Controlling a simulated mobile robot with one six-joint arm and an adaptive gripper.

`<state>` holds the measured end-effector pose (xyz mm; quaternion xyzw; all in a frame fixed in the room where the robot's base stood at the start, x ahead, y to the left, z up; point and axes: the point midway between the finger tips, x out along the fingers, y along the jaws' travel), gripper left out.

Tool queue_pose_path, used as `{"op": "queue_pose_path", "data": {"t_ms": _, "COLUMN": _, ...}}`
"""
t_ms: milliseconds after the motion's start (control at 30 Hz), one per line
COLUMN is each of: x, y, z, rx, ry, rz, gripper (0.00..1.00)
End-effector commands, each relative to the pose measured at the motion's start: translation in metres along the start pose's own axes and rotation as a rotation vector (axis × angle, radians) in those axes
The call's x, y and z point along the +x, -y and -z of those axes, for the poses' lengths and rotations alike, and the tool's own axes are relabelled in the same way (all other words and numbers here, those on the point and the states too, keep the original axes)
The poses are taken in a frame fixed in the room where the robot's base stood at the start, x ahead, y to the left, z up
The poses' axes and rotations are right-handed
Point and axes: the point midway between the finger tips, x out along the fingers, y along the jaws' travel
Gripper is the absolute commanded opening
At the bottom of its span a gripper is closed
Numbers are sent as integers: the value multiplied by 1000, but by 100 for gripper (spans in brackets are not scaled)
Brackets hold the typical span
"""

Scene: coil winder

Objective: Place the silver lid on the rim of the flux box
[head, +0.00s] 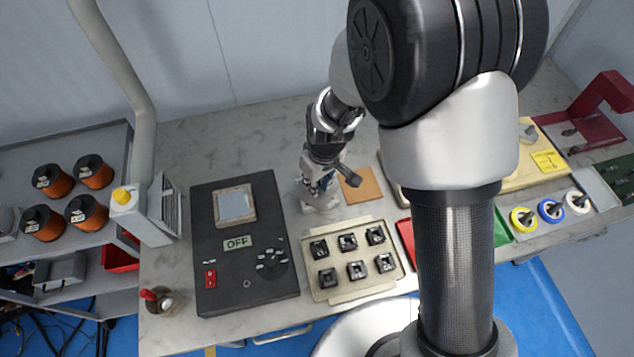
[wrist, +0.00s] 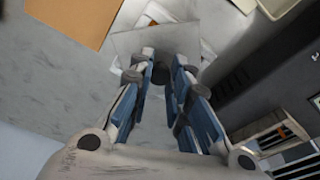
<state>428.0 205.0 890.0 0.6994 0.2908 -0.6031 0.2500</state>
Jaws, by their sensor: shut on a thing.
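My gripper (head: 323,180) points down over the back middle of the bench. In the wrist view its blue-padded fingers (wrist: 163,68) are closed on a dark knob of the silver lid (wrist: 140,43), a flat grey square plate. Pale edges of the flux box (wrist: 208,53) show under and around the lid, and the lid looks turned relative to them. The flux box shows as a small whitish shape under my gripper in the head view (head: 318,202). The lid covers most of its opening. I cannot tell whether the lid touches the rim.
An orange mat (head: 362,185) lies right of the box. A black control panel (head: 220,285) reading OFF stands left. A cream tray (head: 320,290) with several black parts lies in front. Bare bench (head: 240,140) is behind. My arm hides part of the right side.

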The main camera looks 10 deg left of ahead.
Motion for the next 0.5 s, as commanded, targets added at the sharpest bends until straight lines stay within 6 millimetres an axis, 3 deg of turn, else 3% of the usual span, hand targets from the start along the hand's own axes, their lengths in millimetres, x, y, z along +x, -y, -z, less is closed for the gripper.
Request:
{"op": "queue_pose_path", "data": {"t_ms": 300, "x": 3, "y": 0, "z": 0, "rx": 0, "ry": -2, "rz": -1, "gripper": 0}}
{"op": "queue_pose_path", "data": {"t_ms": 333, "x": 3, "y": 0, "z": 0, "rx": 0, "ry": -1, "rz": 0, "gripper": 18}}
{"op": "queue_pose_path", "data": {"t_ms": 500, "x": 2, "y": 0, "z": 0, "rx": 0, "ry": -1, "rz": 0, "gripper": 29}}
